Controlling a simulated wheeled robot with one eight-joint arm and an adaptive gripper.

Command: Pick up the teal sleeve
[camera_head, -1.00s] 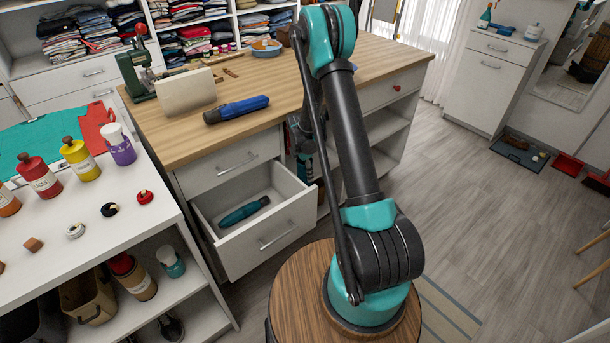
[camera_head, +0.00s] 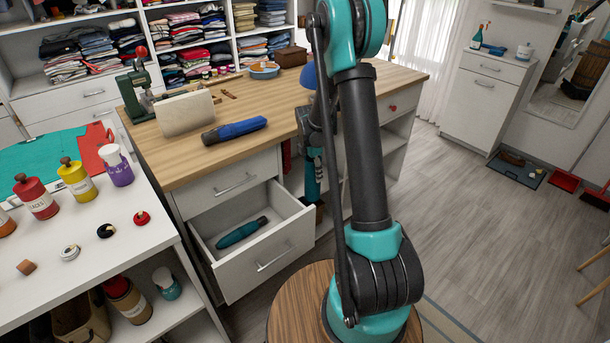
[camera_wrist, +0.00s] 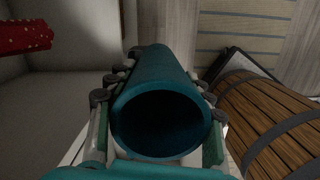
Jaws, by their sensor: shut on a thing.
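The teal sleeve (camera_wrist: 160,90) is a hollow tube in the wrist view, with its open dark end toward the camera. My gripper (camera_wrist: 158,100) is shut on it, with finger pads along both sides. In the head view my gripper (camera_head: 313,145) is beside the front of the wooden-topped counter, partly hidden by my arm. A narrow teal shape below it appears to be the sleeve, but it is small there. A similar teal object with a dark tip (camera_head: 241,232) lies in the open drawer (camera_head: 262,262).
A blue and black object (camera_head: 235,130) and a cream board (camera_head: 186,114) are on the counter (camera_head: 275,108). In the wrist view a wooden barrel (camera_wrist: 270,120) is close at right, and a red dotted item (camera_wrist: 25,37) is at upper left.

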